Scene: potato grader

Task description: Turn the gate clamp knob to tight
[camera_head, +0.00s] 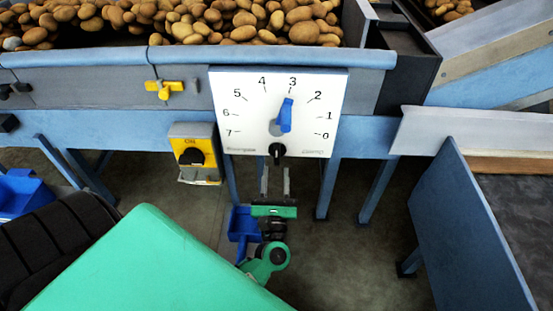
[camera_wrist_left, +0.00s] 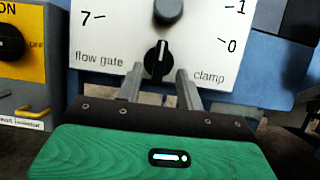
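The clamp knob (camera_head: 277,150) is a small black knob at the bottom middle of a white dial panel (camera_head: 236,105). In the left wrist view the knob (camera_wrist_left: 159,60) stands near upright, with a pale mark at its top. My left gripper (camera_head: 275,182) is just below the knob in the head view. In the left wrist view the left gripper (camera_wrist_left: 158,77) has its two grey fingers apart, pointing at the panel, one to each side below the knob. Whether the tips overlap the knob in depth is unclear. My right gripper is not in view.
A blue gate pointer (camera_head: 286,115) on the panel points near 3. A yellow box with a black switch (camera_head: 191,157) hangs left of the panel, and a yellow handle (camera_head: 164,88) is above it. Potatoes (camera_head: 245,19) lie behind. A blue side panel (camera_head: 466,235) stands at right.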

